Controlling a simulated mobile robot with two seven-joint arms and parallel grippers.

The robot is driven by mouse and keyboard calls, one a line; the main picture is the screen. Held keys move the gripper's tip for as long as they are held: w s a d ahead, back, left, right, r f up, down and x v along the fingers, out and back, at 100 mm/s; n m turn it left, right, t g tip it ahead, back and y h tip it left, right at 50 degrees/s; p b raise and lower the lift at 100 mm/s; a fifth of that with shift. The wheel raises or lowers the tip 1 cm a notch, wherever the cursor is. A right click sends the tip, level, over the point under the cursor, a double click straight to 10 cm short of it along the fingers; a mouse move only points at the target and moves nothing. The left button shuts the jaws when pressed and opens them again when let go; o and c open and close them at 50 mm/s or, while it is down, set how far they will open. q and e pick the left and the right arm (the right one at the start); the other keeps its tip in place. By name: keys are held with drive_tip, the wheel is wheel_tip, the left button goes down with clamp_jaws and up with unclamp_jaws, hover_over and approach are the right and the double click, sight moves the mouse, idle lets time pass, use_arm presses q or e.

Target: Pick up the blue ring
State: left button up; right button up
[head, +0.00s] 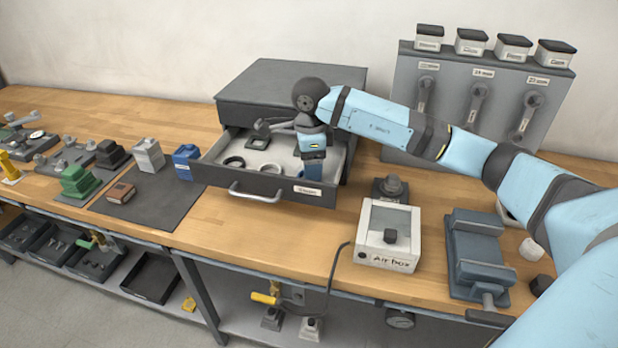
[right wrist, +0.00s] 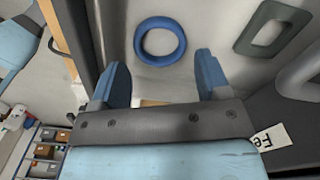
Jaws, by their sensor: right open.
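The blue ring (right wrist: 160,41) lies flat on the light floor of the open drawer (head: 240,179). In the right wrist view it is just beyond the fingertips, near the middle of the gap between them. My right gripper (head: 313,178) points down into the right part of the drawer. It is open and empty, and its two blue fingers (right wrist: 160,70) stand apart with the ring in front of them, not between them. In the head view the ring cannot be made out; the gripper covers that part. My left gripper is not in view.
Dark rings (head: 234,162) and a square frame (head: 260,143) lie left in the drawer; a grey-green frame (right wrist: 265,28) shows beside the blue ring. Drawer walls surround the gripper. An Air box (head: 387,262) and a grey vise (head: 478,255) stand on the bench to the right.

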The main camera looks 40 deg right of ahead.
wheel_tip(320, 180, down, 3)
drive_tip(key=shift+d+f, duration=0.1)
drive_tip(key=shift+f, duration=0.1)
drive_tip(key=c, duration=0.6)
drive_tip(key=shift+r, duration=0.15)
